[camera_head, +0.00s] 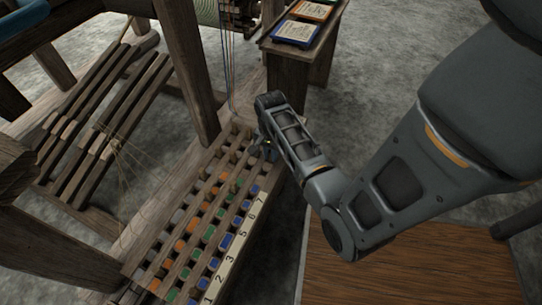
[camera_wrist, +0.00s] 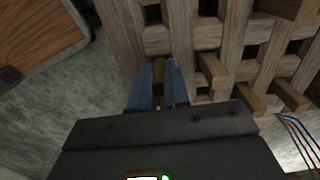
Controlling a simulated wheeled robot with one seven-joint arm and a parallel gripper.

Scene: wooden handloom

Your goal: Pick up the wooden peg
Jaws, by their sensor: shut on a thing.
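My gripper (camera_head: 267,148) is low over the far right end of a wooden grid board (camera_head: 178,214). In the wrist view its two blue fingers (camera_wrist: 166,82) are shut on a small wooden peg (camera_wrist: 159,70), which shows as a narrow strip between them. The fingers hide most of the peg, and I cannot tell whether its lower end is still in a hole. In the head view the gripper hides the held peg. Other wooden pegs (camera_wrist: 213,72) stand in the board beside the fingers.
The board has coloured squares and a numbered strip (camera_head: 232,262) along its right edge. A loom post (camera_head: 187,70) rises close left of my gripper, with thin coloured cords (camera_head: 228,60) nearby. A small bench (camera_head: 290,75) with framed cards stands behind. Open floor lies to the right.

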